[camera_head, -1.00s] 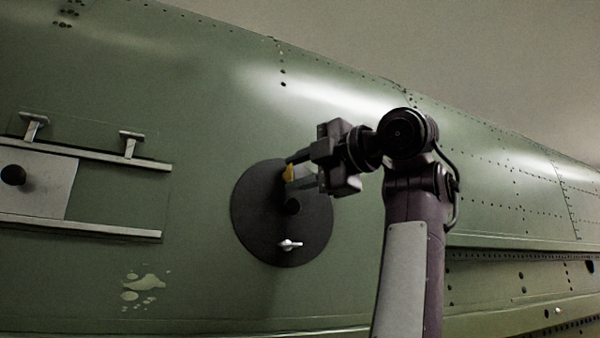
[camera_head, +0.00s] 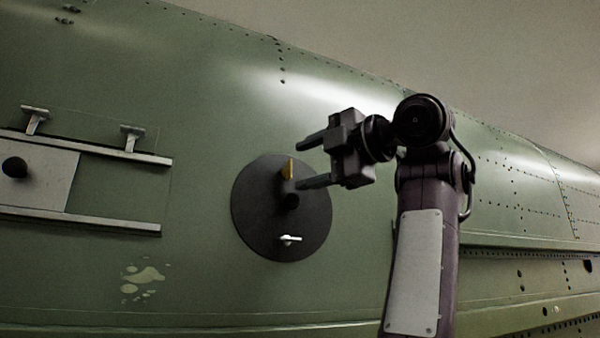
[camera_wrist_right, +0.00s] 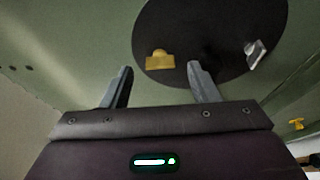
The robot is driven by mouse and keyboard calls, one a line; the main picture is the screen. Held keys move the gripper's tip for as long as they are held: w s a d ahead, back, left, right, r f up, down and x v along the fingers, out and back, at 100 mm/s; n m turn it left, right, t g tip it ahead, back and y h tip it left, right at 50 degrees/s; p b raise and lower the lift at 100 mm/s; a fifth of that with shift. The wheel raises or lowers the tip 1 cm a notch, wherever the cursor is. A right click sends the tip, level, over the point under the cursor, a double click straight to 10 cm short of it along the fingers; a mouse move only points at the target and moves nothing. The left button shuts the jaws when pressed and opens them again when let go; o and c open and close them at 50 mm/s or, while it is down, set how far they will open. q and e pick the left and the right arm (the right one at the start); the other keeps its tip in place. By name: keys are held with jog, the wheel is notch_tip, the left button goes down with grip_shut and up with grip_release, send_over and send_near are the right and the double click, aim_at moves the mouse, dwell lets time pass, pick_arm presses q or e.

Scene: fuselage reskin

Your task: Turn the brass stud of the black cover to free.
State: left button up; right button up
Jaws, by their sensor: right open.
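The round black cover (camera_head: 262,220) lies on the green fuselage skin, with a dark knob (camera_head: 292,201) near its middle. The brass stud (camera_head: 287,169) stands near the cover's top, its tab upright in the head view; it also shows in the right wrist view (camera_wrist_right: 160,60). A silver stud (camera_head: 290,239) sits lower on the cover, its tab lying roughly sideways; the right wrist view shows it too (camera_wrist_right: 254,52). My right gripper (camera_head: 308,163) is open and empty, its fingers pointing at the cover, apart from the brass stud. My left gripper is not in view.
At the left, a pale panel (camera_head: 45,180) with a black knob (camera_head: 15,167) sits between two rails (camera_head: 90,221). Two brackets (camera_head: 132,138) stand above the upper rail. A small yellow piece (camera_wrist_right: 297,124) shows at the right wrist view's edge.

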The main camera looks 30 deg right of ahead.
jog(key=b+v, duration=0.1)
jog(key=v, duration=0.4)
jog(key=shift+s+d+b, duration=0.1)
jog(key=shift+s+b, duration=0.1)
jog(key=shift+b, duration=0.15)
